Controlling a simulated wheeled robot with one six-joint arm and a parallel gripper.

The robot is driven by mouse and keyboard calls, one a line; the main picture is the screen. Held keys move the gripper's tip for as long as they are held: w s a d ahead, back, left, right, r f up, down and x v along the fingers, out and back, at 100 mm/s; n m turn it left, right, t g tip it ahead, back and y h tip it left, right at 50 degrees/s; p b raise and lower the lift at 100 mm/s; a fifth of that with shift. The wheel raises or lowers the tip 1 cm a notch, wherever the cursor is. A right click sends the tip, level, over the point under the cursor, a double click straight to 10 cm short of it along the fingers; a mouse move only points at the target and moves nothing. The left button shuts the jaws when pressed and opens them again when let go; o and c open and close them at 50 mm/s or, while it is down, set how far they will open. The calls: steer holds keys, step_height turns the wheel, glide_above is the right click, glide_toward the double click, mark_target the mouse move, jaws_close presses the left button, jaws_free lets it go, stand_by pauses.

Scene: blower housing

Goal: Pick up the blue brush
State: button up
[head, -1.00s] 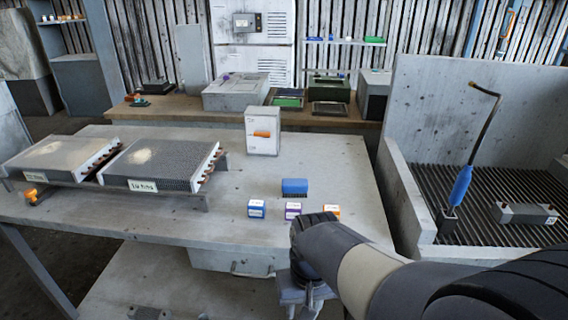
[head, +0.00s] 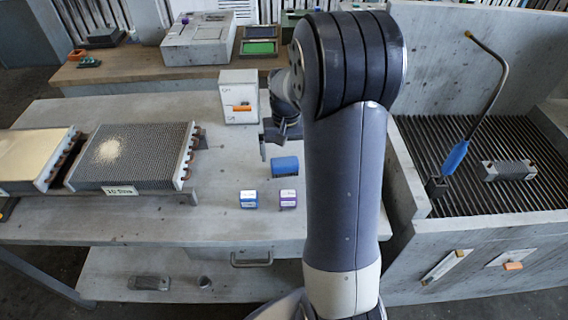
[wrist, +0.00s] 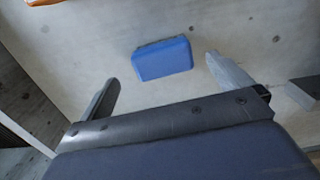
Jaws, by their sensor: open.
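The blue brush (head: 285,167) lies on the grey table (head: 130,222), a blue block with its dark bristle side facing down in the head view. It also shows in the wrist view (wrist: 162,60), whole and clear of the fingers. My gripper (head: 275,143) is over the table, just above and left of the brush in the head view, partly hidden by my arm. In the wrist view my gripper (wrist: 161,72) is open and empty, its two fingers apart at left and right, with the brush showing between and beyond their tips. I cannot tell the exact height gap.
A blue-and-white box (head: 249,199) and a purple-and-white box (head: 288,199) stand in front of the brush. A white carton (head: 239,96) stands behind it. Finned cores (head: 131,157) sit at left. A concrete-walled grated basin (head: 410,165) is at right. My arm hides part of the table.

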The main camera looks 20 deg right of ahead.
mark_target(285, 161)
steer(key=shift+w+a+f+p, duration=0.1)
steer(key=shift+f+p, duration=0.2)
steer(key=shift+f, duration=1.1)
steer(key=shift+a+f+p, duration=0.1)
steer(key=shift+f+p, duration=0.2)
steer(key=shift+f, duration=1.1)
steer(key=c, duration=1.1)
step_height(285, 161, up, 10)
steer(key=shift+r+b, duration=0.1)
steer(key=shift+b, duration=0.45)
steer(key=o, duration=0.5)
steer(key=shift+d, duration=0.1)
steer(key=c, duration=0.4)
